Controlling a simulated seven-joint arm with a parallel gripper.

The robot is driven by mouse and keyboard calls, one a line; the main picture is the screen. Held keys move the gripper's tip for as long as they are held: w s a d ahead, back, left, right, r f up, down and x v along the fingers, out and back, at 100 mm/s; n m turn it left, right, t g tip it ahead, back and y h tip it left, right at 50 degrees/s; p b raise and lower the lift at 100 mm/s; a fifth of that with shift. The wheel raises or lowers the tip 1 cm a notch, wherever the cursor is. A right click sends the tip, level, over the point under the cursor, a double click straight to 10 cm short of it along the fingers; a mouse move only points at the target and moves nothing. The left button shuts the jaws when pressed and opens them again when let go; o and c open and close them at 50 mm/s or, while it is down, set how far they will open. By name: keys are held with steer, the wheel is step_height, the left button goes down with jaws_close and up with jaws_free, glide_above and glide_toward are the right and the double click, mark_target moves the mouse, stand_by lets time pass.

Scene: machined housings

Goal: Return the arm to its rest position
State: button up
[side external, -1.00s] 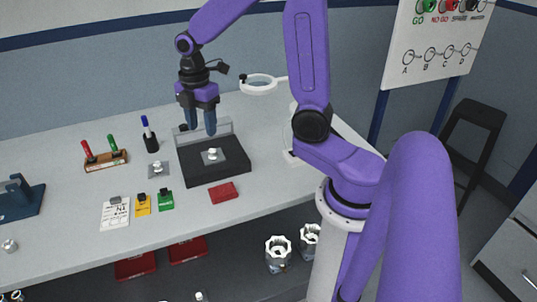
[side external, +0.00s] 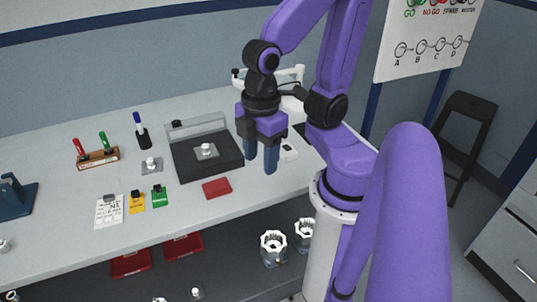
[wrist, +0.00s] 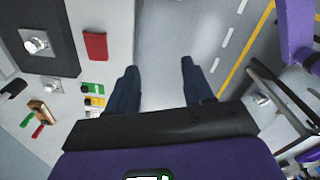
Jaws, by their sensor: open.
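My gripper (side external: 261,158) is open and empty in the side external view. It hangs with its fingers pointing down, to the right of the black fixture plate (side external: 190,169). In the wrist view the two fingers of my gripper (wrist: 156,80) are spread, with nothing between them. Below them are the bench's front edge and the floor. A machined housing (side external: 206,149) sits on the black plate.
On the bench are a red block (side external: 217,187), a green tag (side external: 159,195), a yellow tag (side external: 136,203), a paper sheet (side external: 109,212), a marker rack (side external: 98,158) and a second housing (side external: 151,165). A ring-shaped white lamp (side external: 297,76) stands behind my gripper.

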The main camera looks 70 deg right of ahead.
steer(key=shift+s+d, duration=0.1)
steer(key=shift+s, duration=0.75)
